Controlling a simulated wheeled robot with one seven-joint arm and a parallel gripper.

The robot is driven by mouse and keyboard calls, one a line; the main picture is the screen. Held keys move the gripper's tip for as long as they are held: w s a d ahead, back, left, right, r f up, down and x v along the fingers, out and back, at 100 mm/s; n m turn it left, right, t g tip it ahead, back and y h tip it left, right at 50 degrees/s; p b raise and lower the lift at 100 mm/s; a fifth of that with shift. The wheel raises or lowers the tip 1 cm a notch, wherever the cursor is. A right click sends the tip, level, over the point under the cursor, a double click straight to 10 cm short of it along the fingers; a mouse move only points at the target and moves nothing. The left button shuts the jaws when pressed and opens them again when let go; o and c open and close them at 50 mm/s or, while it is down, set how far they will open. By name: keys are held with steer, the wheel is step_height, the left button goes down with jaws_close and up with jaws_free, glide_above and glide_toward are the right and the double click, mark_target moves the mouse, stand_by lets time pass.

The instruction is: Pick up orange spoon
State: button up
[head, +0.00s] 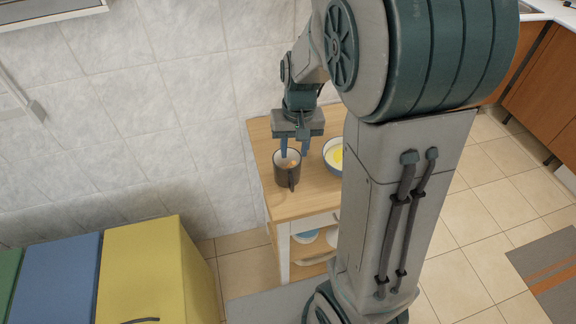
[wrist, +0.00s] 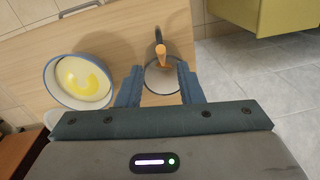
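The orange spoon (wrist: 162,54) stands in a dark grey mug (wrist: 157,36) in the wrist view, its orange end showing near the mug's middle; the rest of it is hidden. In the head view the mug (head: 281,178) sits on a small wooden-topped table, with a bit of orange inside it. My gripper (head: 294,152) points down just above and behind the mug. Its two blue fingers are apart and empty; the wrist view shows the gripper (wrist: 158,84) with a finger on each side of the mug's near rim. I cannot tell whether they touch the mug.
A blue-rimmed bowl (wrist: 54,71) with yellow contents stands close to the mug. The wooden tabletop (head: 300,203) is bare in front of it. A tiled wall is behind, a yellow cabinet (head: 150,265) stands at lower left, and dishes sit on the table's lower shelf.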

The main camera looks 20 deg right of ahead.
mark_target(292, 165)
steer(key=shift+s+a+f+p, duration=0.1)
steer(key=shift+f+p, duration=0.05)
steer(key=shift+f, duration=0.85)
steer(key=shift+w+a+f+p, duration=0.1)
steer(key=shift+a+f+p, duration=0.1)
steer(key=shift+f, duration=0.85)
steer(key=shift+s+a+f+p, duration=0.1)
steer(key=shift+f+p, duration=0.05)
steer(key=shift+f, duration=0.85)
jaws_close()
